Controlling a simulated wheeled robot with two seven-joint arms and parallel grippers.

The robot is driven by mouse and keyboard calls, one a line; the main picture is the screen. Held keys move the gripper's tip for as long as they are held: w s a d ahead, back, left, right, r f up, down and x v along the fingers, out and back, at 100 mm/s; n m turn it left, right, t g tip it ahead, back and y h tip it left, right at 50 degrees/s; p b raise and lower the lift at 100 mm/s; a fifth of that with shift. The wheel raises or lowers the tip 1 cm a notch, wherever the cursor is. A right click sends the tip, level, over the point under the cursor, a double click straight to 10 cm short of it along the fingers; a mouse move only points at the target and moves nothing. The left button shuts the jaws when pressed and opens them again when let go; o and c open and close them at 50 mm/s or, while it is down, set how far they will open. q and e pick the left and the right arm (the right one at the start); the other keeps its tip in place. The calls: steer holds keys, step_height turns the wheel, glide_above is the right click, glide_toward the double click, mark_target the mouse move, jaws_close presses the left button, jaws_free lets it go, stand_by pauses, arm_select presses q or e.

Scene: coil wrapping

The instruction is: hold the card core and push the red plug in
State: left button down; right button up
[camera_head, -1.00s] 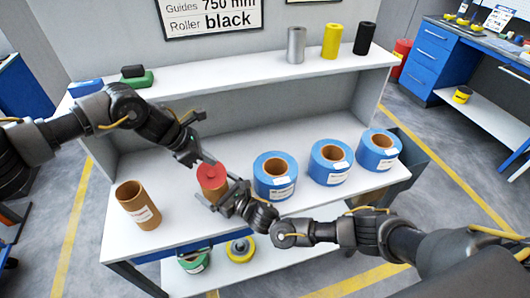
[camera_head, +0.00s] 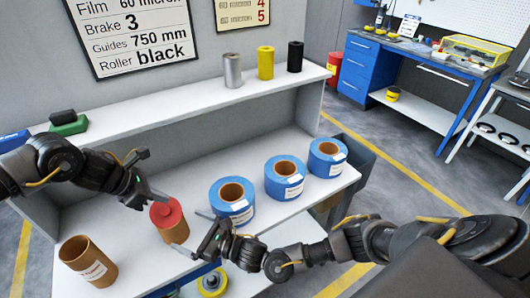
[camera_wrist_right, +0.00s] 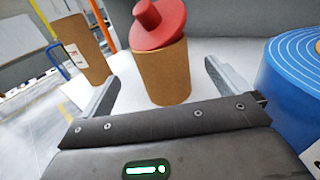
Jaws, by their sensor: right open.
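The card core (camera_head: 172,232) is a brown tube standing upright on the white bench. The red plug (camera_head: 166,212), a wide flange with a round knob, sits on its top. In the right wrist view the plug (camera_wrist_right: 158,28) looks tilted on the core (camera_wrist_right: 162,75); how deep it sits is hidden. My right gripper (camera_head: 188,231) is open, low by the core; in its wrist view the core shows between and beyond the two fingers, with gaps on both sides. My left gripper (camera_head: 153,175) appears open and empty, just behind and above the plug.
A second, open brown core (camera_head: 88,262) with a label stands to the left. Several blue film rolls (camera_head: 232,201) stand to the right; the nearest is close to my right gripper. A raised shelf (camera_head: 180,98) behind carries grey, yellow and black rollers.

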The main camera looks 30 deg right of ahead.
steer(key=x, duration=0.8)
steer(key=shift+w+a, duration=0.1)
steer(key=shift+w, duration=0.05)
steer(key=shift+m, duration=0.3)
steer(key=v, duration=1.2)
steer(key=shift+a+r, duration=0.1)
steer(key=shift+r, duration=0.2)
steer(key=w+d+r+m+t+h, duration=0.1)
steer(key=d+r+m+t+h, duration=0.3)
steer(key=r+m, duration=0.8)
steer(key=w+d+m+t+h, duration=0.1)
steer(key=w+d+m, duration=0.2)
steer(key=d, duration=0.8)
steer(key=w+d+r+m+t+h, duration=0.1)
steer(key=w+d+m, duration=0.3)
steer(key=d, duration=0.7)
steer(key=shift+m+t+h, duration=0.4)
steer(key=shift+m+h, duration=0.3)
steer(key=shift+m, duration=0.3)
steer(key=shift+w+r, duration=0.1)
